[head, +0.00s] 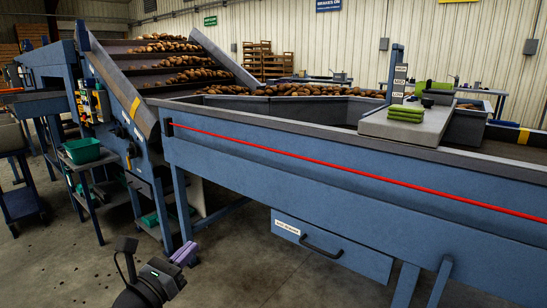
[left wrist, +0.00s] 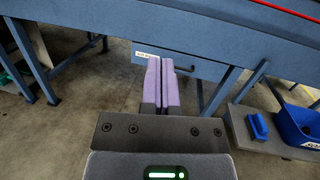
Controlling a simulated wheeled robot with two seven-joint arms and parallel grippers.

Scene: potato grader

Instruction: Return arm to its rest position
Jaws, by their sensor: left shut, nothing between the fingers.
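My left gripper (head: 186,254) is low at the bottom left of the head view, in front of the blue grader's legs. In the left wrist view its purple fingers (left wrist: 161,82) are together with nothing between them. They point toward the blue drawer under the grader frame and appear apart from it. My right gripper is not in either view.
The blue grader (head: 330,170) with a red cord runs across the view. Its drawer (head: 331,244) has a dark handle and is closed. A green bin (head: 83,151) stands on a cart at left. A blue bin (left wrist: 300,127) sits at right in the wrist view. Concrete floor is open around my gripper.

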